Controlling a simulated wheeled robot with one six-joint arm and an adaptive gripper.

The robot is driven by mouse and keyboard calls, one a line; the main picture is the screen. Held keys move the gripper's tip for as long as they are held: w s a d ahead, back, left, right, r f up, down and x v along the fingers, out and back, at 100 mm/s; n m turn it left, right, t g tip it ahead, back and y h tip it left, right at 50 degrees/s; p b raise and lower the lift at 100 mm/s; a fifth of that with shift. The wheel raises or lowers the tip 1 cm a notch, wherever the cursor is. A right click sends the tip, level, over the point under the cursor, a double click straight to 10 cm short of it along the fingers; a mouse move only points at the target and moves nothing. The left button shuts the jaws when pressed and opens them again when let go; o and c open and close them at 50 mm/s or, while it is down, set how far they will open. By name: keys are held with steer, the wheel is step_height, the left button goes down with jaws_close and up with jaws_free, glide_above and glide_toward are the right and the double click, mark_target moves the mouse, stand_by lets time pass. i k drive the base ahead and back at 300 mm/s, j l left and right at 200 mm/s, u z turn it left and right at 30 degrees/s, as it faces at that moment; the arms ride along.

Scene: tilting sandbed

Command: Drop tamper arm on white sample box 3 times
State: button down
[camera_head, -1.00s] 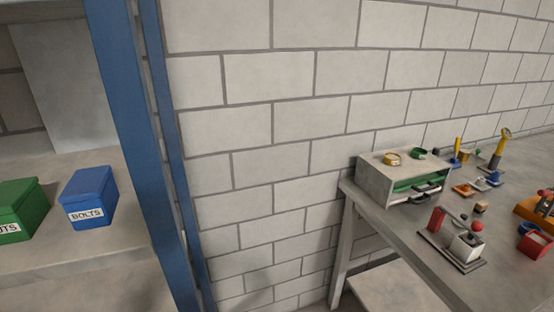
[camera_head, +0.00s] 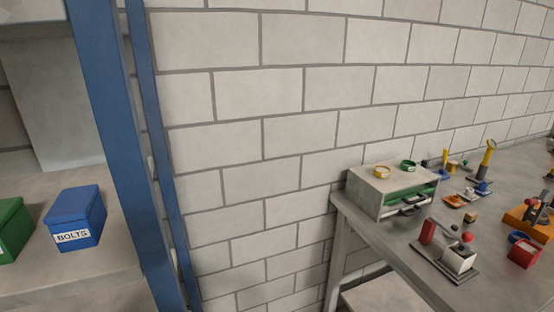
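On the grey workbench (camera_head: 385,236) at the right, a small device stands on a dark base plate. It has a red upright block (camera_head: 427,231), a white box (camera_head: 459,258) and a dark arm (camera_head: 448,231) with a red ball (camera_head: 467,237) near its end. This looks like the tamper with the white sample box; the arm seems to be above the box, but whether they touch is too small to tell. My gripper is not in view.
A grey drawer cabinet (camera_head: 378,187) with yellow and green rings on top stands at the bench's left end. An orange device (camera_head: 530,219) and a red box (camera_head: 524,254) lie farther right. A blue-framed shelf (camera_head: 117,150) at the left holds a blue bolts box (camera_head: 75,215) and a green box (camera_head: 12,230).

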mark_target(466, 237)
steer(key=z, duration=0.45)
steer(key=i+l+z, duration=0.1)
steer(key=z, duration=0.3)
steer(key=i+z, duration=0.35)
steer(key=i+l+z, duration=0.1)
steer(key=z, duration=0.3)
